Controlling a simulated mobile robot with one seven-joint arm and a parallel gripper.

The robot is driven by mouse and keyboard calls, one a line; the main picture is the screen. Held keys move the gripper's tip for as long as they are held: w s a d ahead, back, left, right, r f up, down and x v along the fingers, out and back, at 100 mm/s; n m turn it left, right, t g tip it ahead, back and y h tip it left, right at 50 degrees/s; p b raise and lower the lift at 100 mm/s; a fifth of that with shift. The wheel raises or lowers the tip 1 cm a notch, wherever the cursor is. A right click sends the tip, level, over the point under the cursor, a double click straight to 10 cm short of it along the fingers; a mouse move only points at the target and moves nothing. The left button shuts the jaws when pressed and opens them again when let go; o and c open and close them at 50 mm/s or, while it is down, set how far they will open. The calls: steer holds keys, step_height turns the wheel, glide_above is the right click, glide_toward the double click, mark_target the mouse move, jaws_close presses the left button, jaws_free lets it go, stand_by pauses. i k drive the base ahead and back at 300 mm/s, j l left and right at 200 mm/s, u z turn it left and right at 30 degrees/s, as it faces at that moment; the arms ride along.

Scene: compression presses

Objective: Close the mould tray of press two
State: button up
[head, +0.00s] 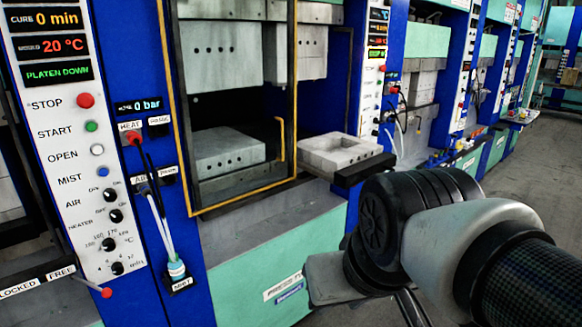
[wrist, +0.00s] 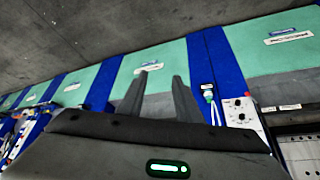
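A grey mould tray (head: 340,151) with a square hollow sticks out to the right of the yellow-edged guard in the head view. A black bar (head: 364,169) runs along its near right end. I cannot read which press is number two. My gripper's two dark fingers (wrist: 160,76) stand apart with nothing between them in the wrist view. They point at the teal lower fronts of the presses and the floor; the tray is not clearly seen there. In the head view my wrist is below and right of the tray, apart from it, with the fingers mostly hidden.
A control panel (head: 75,140) with buttons and knobs is at left; its display reads PLATEN DOWN. The yellow-edged guard (head: 168,100) stands before grey blocks. A row of presses recedes right. Bare grey floor (head: 530,165) lies at right. A LOCKED/FREE lever (head: 103,292) is bottom left.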

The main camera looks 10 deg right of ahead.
mark_target(342, 160)
steer(key=z, duration=0.75)
steer(key=i+j+z, duration=0.1)
steer(key=i, duration=0.85)
